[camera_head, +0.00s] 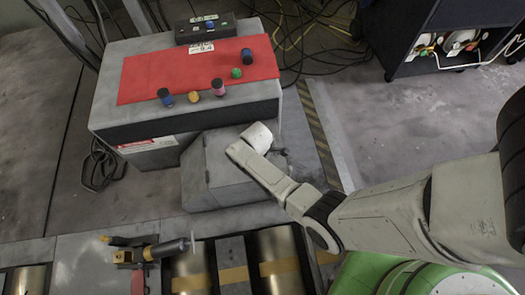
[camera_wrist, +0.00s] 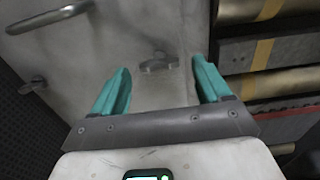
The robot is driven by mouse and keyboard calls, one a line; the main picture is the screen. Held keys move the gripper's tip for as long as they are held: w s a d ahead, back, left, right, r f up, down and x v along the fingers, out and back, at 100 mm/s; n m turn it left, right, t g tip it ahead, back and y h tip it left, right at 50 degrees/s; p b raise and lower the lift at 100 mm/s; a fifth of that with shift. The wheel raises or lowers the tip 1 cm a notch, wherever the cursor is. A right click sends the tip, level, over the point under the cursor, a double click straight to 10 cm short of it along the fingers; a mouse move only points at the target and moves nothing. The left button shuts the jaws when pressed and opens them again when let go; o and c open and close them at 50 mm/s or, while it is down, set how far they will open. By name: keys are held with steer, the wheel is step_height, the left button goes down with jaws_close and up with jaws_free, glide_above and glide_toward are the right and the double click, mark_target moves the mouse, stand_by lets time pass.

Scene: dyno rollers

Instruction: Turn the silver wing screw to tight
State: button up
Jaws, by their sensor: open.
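The silver wing screw (camera_wrist: 157,63) shows in the wrist view on a pale grey metal panel, its wings lying roughly across the picture. My gripper (camera_wrist: 160,68) is open, with one teal finger on each side of the screw in the picture. Nothing is between the fingers' inner faces that I can see being touched. How far the fingertips are from the panel is hard to tell. In the head view my arm reaches to the grey machine housing (camera_head: 207,172), and the gripper and the screw are not clearly visible there.
A metal bar handle (camera_wrist: 48,18) and a smaller metal piece (camera_wrist: 32,86) are on the panel's left. Brass rollers (camera_wrist: 272,84) lie at the right. In the head view, several small coloured pieces stand on a red mat (camera_head: 137,82); a dark cart (camera_head: 432,30) stands back right.

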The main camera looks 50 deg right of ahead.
steer(key=shift+f, duration=0.15)
steer(key=shift+s, duration=0.1)
steer(key=c, duration=1.1)
